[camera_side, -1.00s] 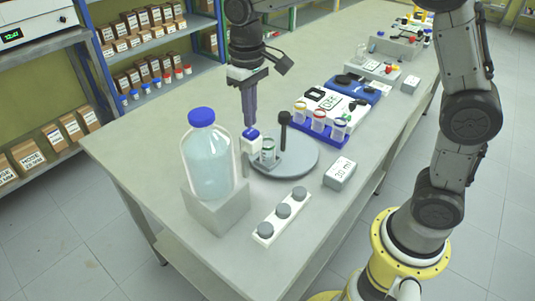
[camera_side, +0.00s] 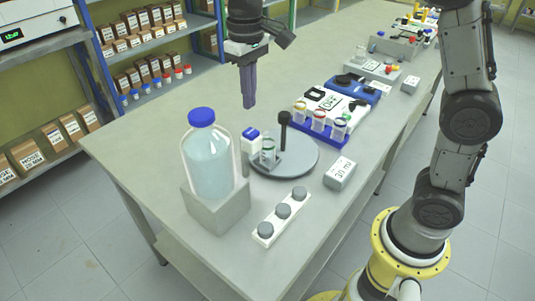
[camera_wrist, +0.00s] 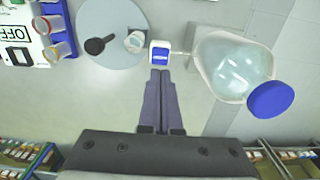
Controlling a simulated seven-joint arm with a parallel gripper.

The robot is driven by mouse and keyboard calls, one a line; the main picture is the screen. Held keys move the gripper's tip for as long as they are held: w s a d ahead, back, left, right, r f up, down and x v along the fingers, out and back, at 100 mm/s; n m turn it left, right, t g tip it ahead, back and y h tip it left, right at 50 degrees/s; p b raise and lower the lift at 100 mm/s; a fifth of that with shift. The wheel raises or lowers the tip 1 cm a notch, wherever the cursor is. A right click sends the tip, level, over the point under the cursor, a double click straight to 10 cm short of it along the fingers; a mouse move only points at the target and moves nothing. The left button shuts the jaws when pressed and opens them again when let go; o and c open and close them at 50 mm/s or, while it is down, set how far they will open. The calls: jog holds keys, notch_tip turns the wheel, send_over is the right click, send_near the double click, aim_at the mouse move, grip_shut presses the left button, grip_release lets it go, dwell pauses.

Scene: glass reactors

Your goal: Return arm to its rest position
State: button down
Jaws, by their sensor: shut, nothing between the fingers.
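My gripper (camera_side: 248,102) is shut and empty, raised above the bench behind the round grey plate (camera_side: 300,163). In the wrist view its fingers (camera_wrist: 160,73) lie together, with their tips in line with the small blue-and-white block (camera_wrist: 160,52). That block (camera_side: 251,139) stands at the plate's left edge in the side view, clear of the fingers. A small glass vial (camera_side: 268,150) stands on the plate beside a black upright post (camera_side: 284,130).
A large blue-capped bottle (camera_side: 208,160) stands on a grey block at the left. A blue rack of capped vials (camera_side: 320,124), a white box (camera_side: 340,173) and a strip with grey knobs (camera_side: 281,217) are nearby. Shelves (camera_side: 150,60) stand behind.

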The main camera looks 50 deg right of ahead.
jog(key=s+d+r+t, duration=0.2)
jog(key=s+r, duration=0.2)
jog(key=s, duration=0.2)
jog(key=s+d+r+t, duration=0.1)
jog(key=s+d+r, duration=0.2)
jog(key=s, duration=0.2)
jog(key=s+d+f+t, duration=0.1)
jog(key=s+f+t, duration=0.1)
jog(key=s+f, duration=0.7)
jog(key=s, duration=0.3)
jog(key=shift+d+t, duration=0.25)
jog(key=shift+t, duration=0.05)
